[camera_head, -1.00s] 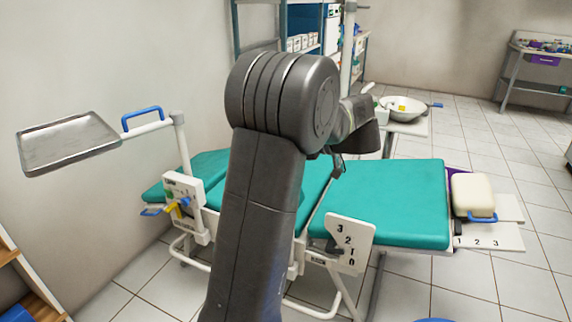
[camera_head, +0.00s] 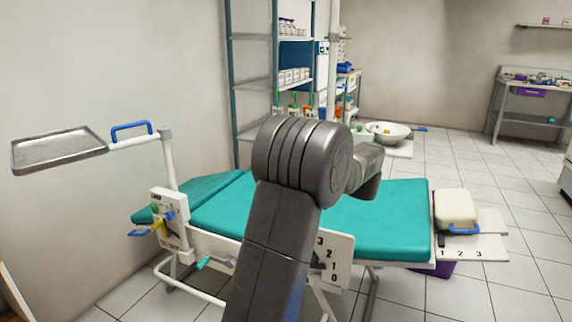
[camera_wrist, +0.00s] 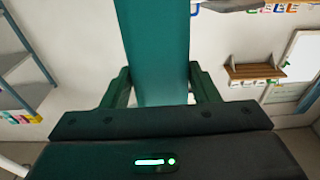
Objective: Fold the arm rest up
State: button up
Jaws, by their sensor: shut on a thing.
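My gripper (camera_wrist: 160,78) shows in the wrist view, with one dark finger on each side of a long teal padded strip. The strip, which looks like the arm rest (camera_wrist: 160,35), runs from between the fingers to the top edge of the picture. The fingers are shut on it. In the head view, the teal dental couch (camera_head: 385,222) stands behind my arm. My arm covers the middle of the couch, and my gripper and the arm rest are hidden there.
A metal tray (camera_head: 60,150) on a white post stands at the left. A numbered white plate (camera_head: 340,262) is on the couch's near side. A cream headrest (camera_head: 455,207) is at the right end. Open tiled floor (camera_head: 510,285) lies to the right.

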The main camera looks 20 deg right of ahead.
jog(key=shift+f, duration=0.2)
jog(key=o, duration=1.4)
jog(key=shift+s+d, duration=0.1)
jog(key=shift+r, duration=0.1)
jog(key=shift+s+d, duration=0.1)
jog(key=p+v, duration=0.2)
jog(key=v, duration=1.1)
jog(key=shift+s+d, duration=0.15)
jog(key=shift+s, duration=0.15)
jog(key=shift+w, duration=0.1)
jog(key=b+x, duration=0.1)
jog(key=x, duration=1.3)
jog(key=shift+b, duration=0.35)
